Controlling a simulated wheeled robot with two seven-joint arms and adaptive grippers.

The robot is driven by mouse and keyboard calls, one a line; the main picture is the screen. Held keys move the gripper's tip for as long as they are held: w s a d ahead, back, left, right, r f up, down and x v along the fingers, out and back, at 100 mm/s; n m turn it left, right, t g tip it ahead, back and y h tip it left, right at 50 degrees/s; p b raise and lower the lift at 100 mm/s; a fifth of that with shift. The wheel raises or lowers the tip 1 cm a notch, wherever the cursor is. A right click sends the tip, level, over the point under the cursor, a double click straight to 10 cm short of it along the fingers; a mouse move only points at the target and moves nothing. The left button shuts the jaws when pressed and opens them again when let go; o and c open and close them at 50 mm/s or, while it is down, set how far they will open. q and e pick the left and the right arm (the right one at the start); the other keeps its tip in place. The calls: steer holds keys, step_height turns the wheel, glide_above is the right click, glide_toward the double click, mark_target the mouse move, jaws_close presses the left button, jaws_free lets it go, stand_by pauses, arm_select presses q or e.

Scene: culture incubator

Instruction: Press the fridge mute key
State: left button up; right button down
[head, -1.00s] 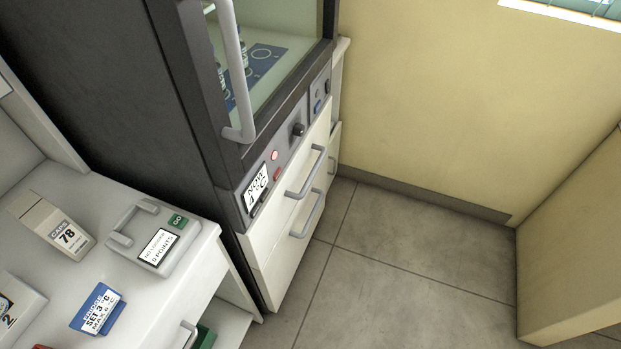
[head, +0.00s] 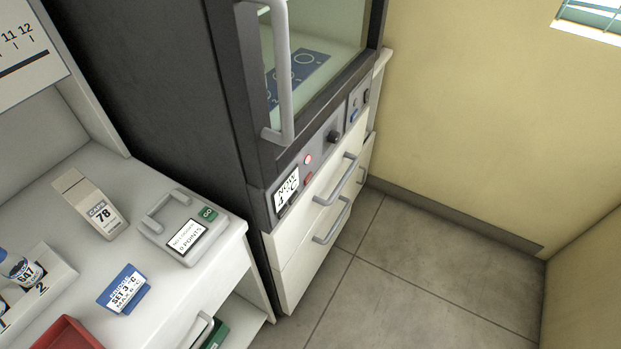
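The dark fridge (head: 160,90) stands in the upper middle, with a glass door and a vertical grey door handle (head: 283,80). Its grey control strip runs below the door. On it are a white display (head: 287,188) reading "NOW" with a °C value partly legible, a lit red round lamp (head: 308,160), a small red key (head: 308,177), a dark knob (head: 333,137), a blue key (head: 354,115) and a dark switch (head: 366,97). I cannot read which key is marked mute. Neither gripper is in view.
White drawers (head: 325,225) with grey handles sit below the strip. The left bench (head: 160,290) holds a logger (head: 184,228) with a green GO key, a carton (head: 92,203), a blue "SET 3 °C" card (head: 123,289) and a red tray (head: 68,335). The tiled floor (head: 430,270) is clear.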

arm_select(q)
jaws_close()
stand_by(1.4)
